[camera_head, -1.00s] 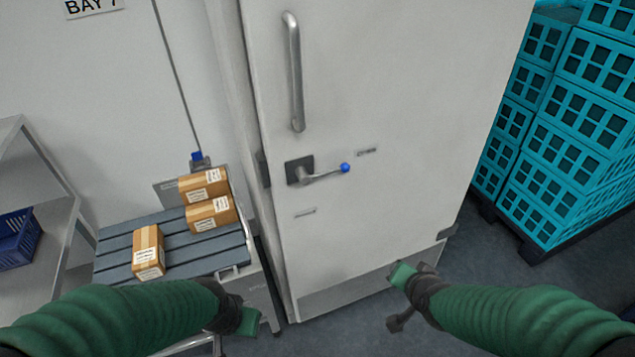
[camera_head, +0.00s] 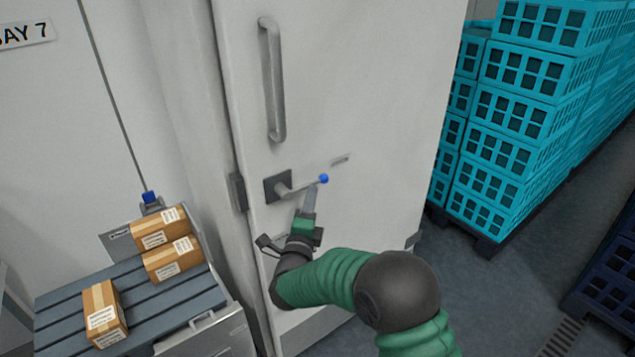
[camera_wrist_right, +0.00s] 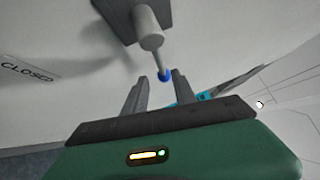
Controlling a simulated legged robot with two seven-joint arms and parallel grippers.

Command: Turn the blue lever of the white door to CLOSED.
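The white door (camera_head: 345,95) stands in front of me. Its grey lever (camera_head: 296,187) ends in a blue ball (camera_head: 323,178) and points right, slightly upward, from a dark square plate (camera_head: 277,187). My right gripper (camera_head: 311,190) is just below the lever, fingers pointing up at it. In the right wrist view, its two fingers (camera_wrist_right: 157,82) are apart, with the blue ball (camera_wrist_right: 165,75) near the gap at their tips; contact cannot be told. A CLOSED label (camera_wrist_right: 28,70) shows at the left there. My left gripper is out of view.
A long vertical handle (camera_head: 272,80) is higher on the door. A slatted bench (camera_head: 60,300) with several cartons (camera_head: 104,312) stands at the left. Turquoise crates (camera_head: 515,115) are stacked on a dark pallet at the right. Dark blue crates (camera_head: 612,270) stand at the far right.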

